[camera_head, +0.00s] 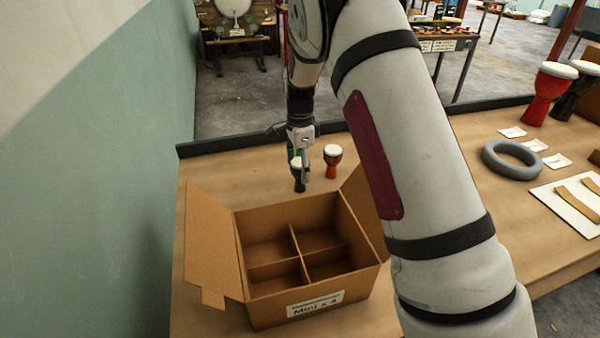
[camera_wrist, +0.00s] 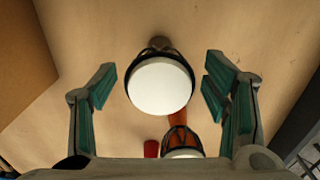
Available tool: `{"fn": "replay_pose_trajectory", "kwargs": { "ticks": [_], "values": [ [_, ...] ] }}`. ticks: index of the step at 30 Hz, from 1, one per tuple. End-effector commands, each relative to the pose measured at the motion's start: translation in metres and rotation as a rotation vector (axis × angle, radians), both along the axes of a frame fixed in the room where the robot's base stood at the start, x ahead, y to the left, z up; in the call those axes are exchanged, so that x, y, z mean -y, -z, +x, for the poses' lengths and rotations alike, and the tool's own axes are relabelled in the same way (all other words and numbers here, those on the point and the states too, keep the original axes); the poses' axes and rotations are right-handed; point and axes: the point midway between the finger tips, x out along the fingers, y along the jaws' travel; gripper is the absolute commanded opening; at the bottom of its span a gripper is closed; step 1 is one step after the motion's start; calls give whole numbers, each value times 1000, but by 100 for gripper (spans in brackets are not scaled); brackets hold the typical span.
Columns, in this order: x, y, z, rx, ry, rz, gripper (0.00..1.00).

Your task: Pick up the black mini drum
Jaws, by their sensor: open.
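The black mini drum (camera_head: 299,183) stands upright on the table, behind the cardboard box, with a white head on top. In the wrist view its white round head (camera_wrist: 160,87) fills the space between the fingers, with a bit of dark body above it. My gripper (camera_head: 300,158) points down over this drum. In the wrist view my gripper (camera_wrist: 160,80) is open, with a green-padded finger on each side of the drum and a visible gap to both. Part of the drum is hidden by the fingers in the head view.
An orange-red mini drum (camera_head: 332,163) stands close by on the right; it also shows in the wrist view (camera_wrist: 180,137). An open divided box (camera_head: 310,313) labelled "Mini x 4" stands in front; its compartments look empty. Larger drums (camera_head: 546,95) and a grey ring (camera_head: 512,161) are at right.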

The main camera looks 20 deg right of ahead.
Motion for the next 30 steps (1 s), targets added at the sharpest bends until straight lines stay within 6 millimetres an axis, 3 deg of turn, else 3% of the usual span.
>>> {"fn": "replay_pose_trajectory", "kwargs": {
  "ticks": [4,11,12,22,30],
  "values": [
    [0,0,0,0,0,0,69],
    [0,0,0,0,0,0,19],
    [0,0,0,0,0,0,16],
    [0,-6,0,2,0,0,16],
    [0,-53,1,5,0,0,16]
  ]
}}
